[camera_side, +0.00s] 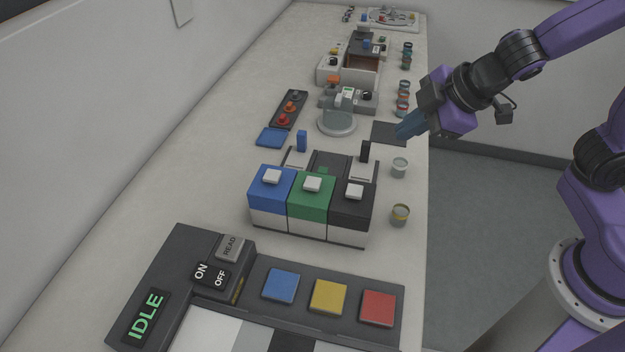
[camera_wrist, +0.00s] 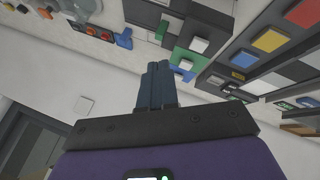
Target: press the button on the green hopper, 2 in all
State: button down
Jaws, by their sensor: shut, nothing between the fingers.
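The green hopper (camera_side: 310,205) stands in the middle of a row of three, with a white square button (camera_side: 313,184) on its top. The blue hopper (camera_side: 268,190) is on its left and the black hopper (camera_side: 352,208) on its right, each with a white button. My gripper (camera_side: 400,134) is shut and empty, in the air up and to the right of the hoppers, apart from them. In the wrist view my gripper's fingers (camera_wrist: 158,68) point toward the hoppers, and the green hopper (camera_wrist: 181,54) shows just past the fingertips, partly cut off by other parts.
A control panel (camera_side: 190,240) reading IDLE, with ON, OFF and READ keys and blue, yellow and red pads, is in front. Small cups (camera_side: 400,215) stand right of the hoppers. A blue tray (camera_side: 272,137) and glass-domed device (camera_side: 338,120) are behind.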

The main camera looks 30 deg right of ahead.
jog(key=w+a+r+n+t+y, duration=0.1)
jog(key=w+a+r+n+y, duration=0.15)
jog(key=w+a, duration=0.4)
jog(key=n+g+y, duration=0.2)
jog(key=n+y, duration=0.1)
jog(key=n, duration=0.1)
send_over(318, 182)
jog(key=shift+f+h, duration=0.25)
jog(key=shift+f, duration=0.7)
jog(key=shift+s+f, duration=0.1)
jog(key=shift+f, duration=0.1)
jog(key=shift+f, duration=4.2)
jog(key=shift+f, duration=0.1)
jog(key=shift+f, duration=0.35)
